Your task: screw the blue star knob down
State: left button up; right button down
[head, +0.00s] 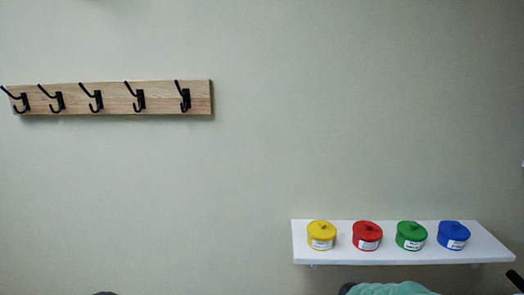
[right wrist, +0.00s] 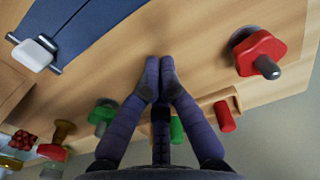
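No blue star knob can be made out in either view. In the right wrist view my right gripper (right wrist: 160,75) has its two dark fingers brought together at the tips, with nothing visible between them, over a light wooden board. A red star knob (right wrist: 262,52) with a grey metal stem end sits on the board to the right of the fingertips. A green knob (right wrist: 102,114) is to the left of the fingers. My left gripper shows in neither view.
Near the board are a dark blue panel (right wrist: 85,25) with a white block (right wrist: 35,53), a red cylinder (right wrist: 224,116) and small coloured pieces at lower left. The head view shows a hook rack (head: 150,98) and a white shelf (head: 385,253) with coloured pots.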

jog(key=shift+w+d+r, duration=0.15)
jog(key=shift+w+r, duration=0.05)
jog(key=shift+r, duration=0.2)
jog(key=r+p, duration=0.2)
jog(key=r, duration=0.1)
jog(key=r+p, duration=0.1)
jog(key=r, duration=0.1)
jog(key=shift+s+r+p, duration=0.25)
jog(key=shift+s+p, duration=0.05)
jog(key=shift+p, duration=0.05)
jog(key=shift+d+f+p, duration=0.2)
jog(key=shift+d+f, duration=0.25)
jog(key=shift+f, duration=0.6)
jog(key=shift+d+f+p, duration=0.15)
jog(key=shift+d+f, duration=0.35)
jog(key=shift+f, duration=0.6)
jog(key=shift+d+f+p, duration=0.2)
jog(key=shift+d+f, duration=0.25)
jog(key=shift+f, duration=0.6)
jog(key=shift+w+a, duration=0.1)
jog(key=shift+w, duration=0.15)
